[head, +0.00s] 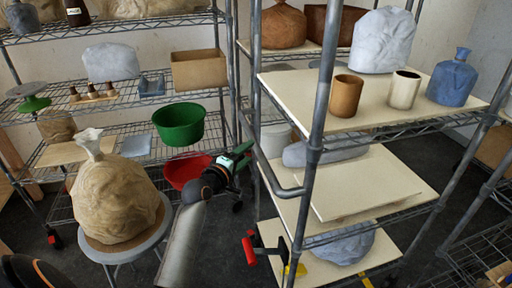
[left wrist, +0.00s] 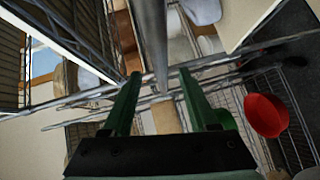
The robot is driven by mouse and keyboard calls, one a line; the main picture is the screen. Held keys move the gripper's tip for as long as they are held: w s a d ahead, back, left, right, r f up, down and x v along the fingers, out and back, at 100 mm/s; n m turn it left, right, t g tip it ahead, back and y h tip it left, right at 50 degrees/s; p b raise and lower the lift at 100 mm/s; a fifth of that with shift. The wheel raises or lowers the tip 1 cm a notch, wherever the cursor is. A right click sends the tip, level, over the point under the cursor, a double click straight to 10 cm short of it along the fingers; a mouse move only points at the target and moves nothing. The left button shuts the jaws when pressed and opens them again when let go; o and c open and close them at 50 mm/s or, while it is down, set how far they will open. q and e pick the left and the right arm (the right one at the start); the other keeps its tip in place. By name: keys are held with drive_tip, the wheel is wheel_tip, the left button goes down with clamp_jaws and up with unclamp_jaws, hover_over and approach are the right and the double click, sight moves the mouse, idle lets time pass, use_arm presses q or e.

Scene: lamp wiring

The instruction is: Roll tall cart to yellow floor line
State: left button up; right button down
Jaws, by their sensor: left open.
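The tall cart (head: 318,130) stands right of centre in the head view, a grey wire-shelf cart with cream boards and a bent side handle (head: 262,160). My left gripper (head: 243,156) is open with green fingers, just left of the handle. In the left wrist view, the open fingers (left wrist: 158,76) point toward a grey upright tube (left wrist: 152,40); nothing is clearly gripped, and I cannot tell whether they touch it. Small yellow patches (head: 299,269) show low behind the cart's front post; I cannot tell whether they are the floor line. My right gripper is out of view.
A stool (head: 120,252) with a tan sack stands left of my arm. A wire shelf behind holds a green bowl (head: 178,125) and a red bowl (head: 184,170). The cart carries cups, a blue jug (head: 452,80) and sacks. Another wire rack (head: 480,225) stands close right.

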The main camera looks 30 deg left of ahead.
sight(256, 146)
use_arm(q)
drive_tip(key=shift+w+a+f+b, duration=0.1)
drive_tip(key=shift+w+f, duration=0.05)
drive_tip(key=shift+w, duration=0.8)
drive_tip(key=shift+w+a+f+b, duration=0.1)
drive_tip(key=shift+w, duration=0.9)
drive_tip(key=shift+w+a+f+b, duration=0.1)
drive_tip(key=shift+w+f, duration=0.05)
drive_tip(key=shift+w, duration=0.8)
clamp_jaws()
